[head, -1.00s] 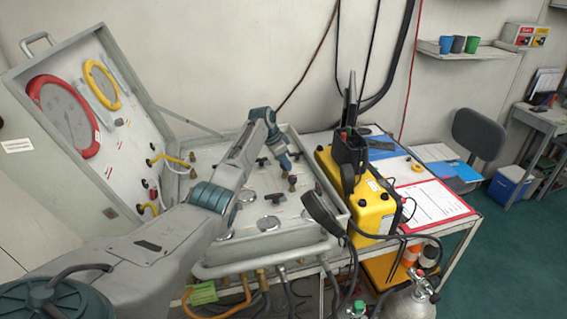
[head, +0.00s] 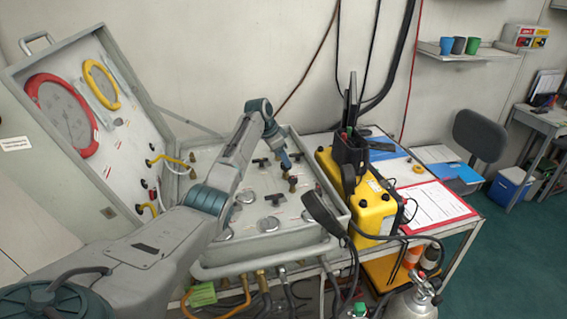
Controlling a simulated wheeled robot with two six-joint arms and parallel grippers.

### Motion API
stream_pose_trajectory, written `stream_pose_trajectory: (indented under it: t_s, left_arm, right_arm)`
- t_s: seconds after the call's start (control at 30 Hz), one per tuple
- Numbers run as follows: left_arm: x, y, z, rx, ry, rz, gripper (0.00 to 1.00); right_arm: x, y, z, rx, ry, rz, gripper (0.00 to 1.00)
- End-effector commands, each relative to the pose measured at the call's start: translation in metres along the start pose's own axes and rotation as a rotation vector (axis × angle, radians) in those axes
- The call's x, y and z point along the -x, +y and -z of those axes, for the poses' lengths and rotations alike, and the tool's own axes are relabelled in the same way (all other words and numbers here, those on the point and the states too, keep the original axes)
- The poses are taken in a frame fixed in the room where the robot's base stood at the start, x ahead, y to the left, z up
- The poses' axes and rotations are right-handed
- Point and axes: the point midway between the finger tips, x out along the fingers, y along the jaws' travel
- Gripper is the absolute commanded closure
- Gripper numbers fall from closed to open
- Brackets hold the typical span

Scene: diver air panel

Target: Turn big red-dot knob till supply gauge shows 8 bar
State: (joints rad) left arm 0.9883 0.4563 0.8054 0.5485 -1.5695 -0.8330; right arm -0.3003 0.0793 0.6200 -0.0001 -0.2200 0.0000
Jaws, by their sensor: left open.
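The air panel (head: 318,230) is an open grey case with several dark knobs and round metal discs on its face. Its raised lid holds a large red-ringed gauge (head: 88,150) and a smaller yellow-ringed gauge (head: 101,107). The dial readings are too small to make out. My left gripper (head: 287,166) is open and points down over the back right of the panel, close above a small brass-and-dark knob (head: 292,184). I cannot tell whether they touch. A larger dark T-shaped knob (head: 271,199) sits nearer the front. I cannot make out a red dot on any knob. My right gripper is out of view.
A yellow case (head: 374,214) with a black handset stands against the panel's right side. A red-edged clipboard (head: 435,205) lies on the table farther right. Hoses hang below the panel's front, and gas cylinders (head: 408,304) stand at the lower right.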

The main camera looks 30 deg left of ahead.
Motion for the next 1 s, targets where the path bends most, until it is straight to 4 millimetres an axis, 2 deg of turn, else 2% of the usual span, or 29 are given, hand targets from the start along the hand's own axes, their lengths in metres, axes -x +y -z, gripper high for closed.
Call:
stream_pose_trajectory:
  t_s: [0.03, 0.2, 0.4, 0.57, 1.0]
  left_arm:
    - [0.008, -0.002, -0.001, -0.002, 0.004, 0.005, 0.4]
    - [0.043, -0.001, -0.001, -0.002, 0.003, 0.004, 0.4]
    - [0.07, -0.001, 0.0, -0.001, 0.002, 0.001, 0.4]
    - [0.078, 0.0, 0.0, -0.001, 0.0, 0.0, 0.4]
    - [0.078, 0.0, 0.0, 0.0, 0.0, 0.0, 0.4]
  right_arm:
    - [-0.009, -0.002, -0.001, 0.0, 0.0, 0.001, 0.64]
    - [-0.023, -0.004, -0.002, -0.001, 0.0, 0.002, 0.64]
    - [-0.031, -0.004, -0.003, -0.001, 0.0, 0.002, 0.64]
    - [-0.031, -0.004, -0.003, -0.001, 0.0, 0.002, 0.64]
    - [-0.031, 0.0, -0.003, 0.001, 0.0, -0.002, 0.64]
